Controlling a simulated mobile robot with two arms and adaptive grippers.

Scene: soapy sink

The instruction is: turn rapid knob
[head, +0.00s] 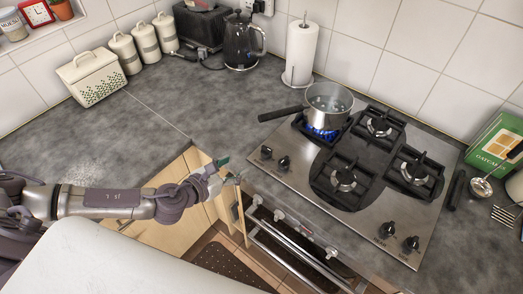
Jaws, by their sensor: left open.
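The gas hob (300,185) has two black knobs at its left front, the far-left knob (266,152) and the knob beside it (284,163). Two more black knobs are at its right front, one knob (388,230) and the other (411,244). Their labels are too small to read, so I cannot tell which is the rapid knob. My left gripper (230,171) is open and empty, in front of the counter edge. It is left of and below the left pair of knobs, apart from them. My right gripper is out of view.
A saucepan (328,103) sits over a lit blue flame, its handle (281,114) pointing left. A paper towel roll (300,52) and black kettle (239,42) stand behind. Oven knobs and a rail (300,258) lie below the hob. The left counter (100,140) is mostly clear.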

